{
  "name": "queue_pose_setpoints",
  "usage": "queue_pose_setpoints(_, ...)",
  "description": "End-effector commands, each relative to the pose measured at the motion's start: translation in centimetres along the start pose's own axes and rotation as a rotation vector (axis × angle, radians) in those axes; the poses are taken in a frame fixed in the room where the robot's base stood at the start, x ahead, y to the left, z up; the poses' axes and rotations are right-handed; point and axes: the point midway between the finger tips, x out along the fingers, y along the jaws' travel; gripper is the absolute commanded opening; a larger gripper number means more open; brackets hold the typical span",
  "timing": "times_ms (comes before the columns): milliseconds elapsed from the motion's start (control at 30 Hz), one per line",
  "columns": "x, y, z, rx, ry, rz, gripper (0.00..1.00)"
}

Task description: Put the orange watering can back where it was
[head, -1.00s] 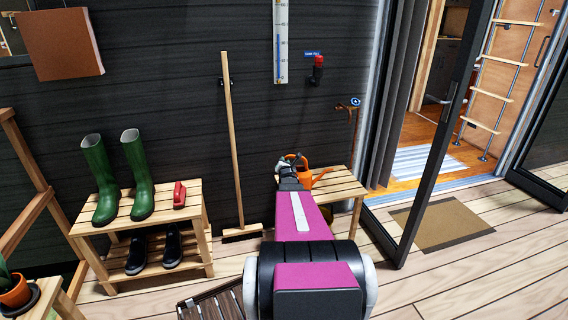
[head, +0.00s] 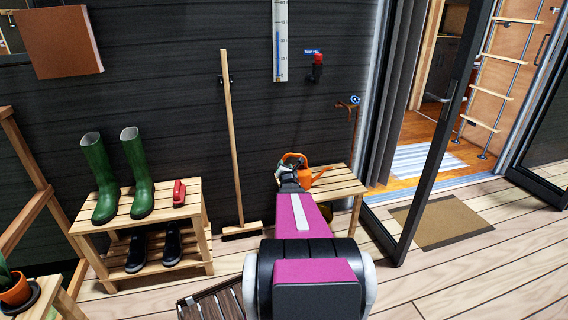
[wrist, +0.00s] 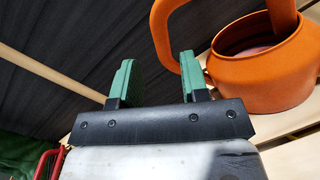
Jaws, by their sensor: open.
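The orange watering can (head: 316,177) stands upright on the small slatted wooden bench (head: 346,183) against the dark wall. Its spout points right in the head view; my gripper hides part of its body there. My gripper (head: 287,168) is at the can's left side, over the bench. In the wrist view my gripper (wrist: 157,75) is open, with two green fingers apart and nothing between them. The can (wrist: 262,82) is to the right of the fingers, its looped handle close to the right finger. I cannot tell whether they touch.
A shoe rack (head: 150,222) with green boots and a red object stands left. A broom (head: 231,135) leans on the wall between. The open glass door (head: 432,145) is right of the bench. A doormat (head: 440,222) lies on the clear deck boards.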

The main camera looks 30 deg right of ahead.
Motion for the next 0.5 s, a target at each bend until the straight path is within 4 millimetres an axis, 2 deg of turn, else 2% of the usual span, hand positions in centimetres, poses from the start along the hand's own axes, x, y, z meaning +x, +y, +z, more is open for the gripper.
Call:
queue_pose_setpoints(33,-1.6,0.1,0.1,0.0,0.001,-0.001,0.41)
queue_pose_setpoints(200,-4.5,0.1,0.1,0.0,0.0,0.0,0.41)
queue_pose_setpoints(367,-5.7,0.3,-0.1,0.022,0.012,-0.005,0.41)
queue_pose_setpoints(500,-6.1,1.8,-1.4,0.159,0.084,-0.043,0.41)
